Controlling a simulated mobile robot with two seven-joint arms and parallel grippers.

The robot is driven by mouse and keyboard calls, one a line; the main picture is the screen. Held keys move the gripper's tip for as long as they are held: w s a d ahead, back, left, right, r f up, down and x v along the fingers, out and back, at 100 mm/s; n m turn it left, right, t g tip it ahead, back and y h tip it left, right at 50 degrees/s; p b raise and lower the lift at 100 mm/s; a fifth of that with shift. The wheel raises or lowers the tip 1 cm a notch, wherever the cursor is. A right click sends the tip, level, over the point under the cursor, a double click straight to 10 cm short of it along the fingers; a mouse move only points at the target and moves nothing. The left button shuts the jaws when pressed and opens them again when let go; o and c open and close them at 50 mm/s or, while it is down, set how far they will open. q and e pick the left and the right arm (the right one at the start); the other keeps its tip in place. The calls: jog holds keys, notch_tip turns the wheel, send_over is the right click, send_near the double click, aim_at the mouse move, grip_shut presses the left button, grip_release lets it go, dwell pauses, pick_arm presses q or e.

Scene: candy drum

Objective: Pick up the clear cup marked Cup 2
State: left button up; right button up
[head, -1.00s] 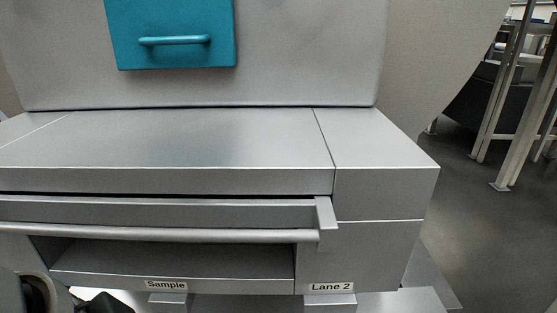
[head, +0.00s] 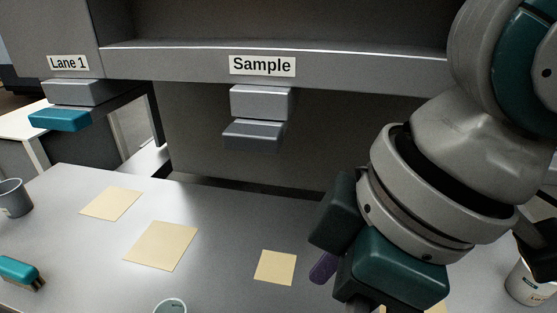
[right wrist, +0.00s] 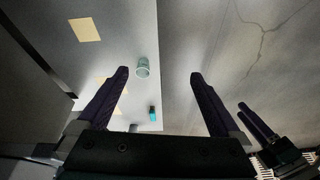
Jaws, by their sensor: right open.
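A clear cup with a pale greenish rim (head: 171,306) is cut off by the bottom edge of the head view. A clear cup also shows upright on the table in the right wrist view (right wrist: 142,67), beyond and between the fingertips; no marking is readable. My right gripper (right wrist: 160,74) is open and empty, its purple fingers wide apart and clear of the cup. In the head view its arm comes in from the right and hides much of the gripper. What seems to be my left gripper (right wrist: 258,120) shows at the right wrist view's right edge; its opening is unclear.
Yellow notes (head: 162,246) lie on the grey table (head: 90,245). A grey cup (head: 13,198) and a teal-topped object (head: 19,270) are at left. A white tub (head: 532,282) stands at right. The machine with the Sample label (head: 262,65) and its spout overhangs the back.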

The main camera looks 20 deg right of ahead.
jog(key=w+d+f+h+b, duration=0.1)
jog(key=d+f+b, duration=0.2)
jog(key=f+b, duration=0.6)
jog(key=w+d+f+n+g+h+b, duration=0.1)
jog(key=d+f+b, duration=0.2)
jog(key=f+b, duration=0.5)
jog(key=w+d+f+g+h+b, duration=0.1)
jog(key=d+f+b, duration=0.1)
jog(key=f+b, duration=0.7)
jog(key=shift+w+d+f+b, duration=0.15)
jog(key=shift+d+f, duration=0.05)
jog(key=shift+f, duration=0.25)
jog(key=shift+w+d+f+b, duration=0.1)
jog(key=shift+d+f+b, duration=0.1)
jog(key=shift+f, duration=0.25)
jog(key=f, duration=0.1)
jog(key=f+b, duration=0.1)
jog(key=f, duration=0.1)
jog(key=f+b, duration=0.1)
jog(key=f, duration=0.1)
jog(key=shift+w+d, duration=0.1)
jog(key=shift+d, duration=0.25)
pick_arm(q)
notch_tip(320, 180, down, 33)
jog(key=shift+r, duration=0.2)
pick_arm(e)
jog(key=shift+r, duration=0.1)
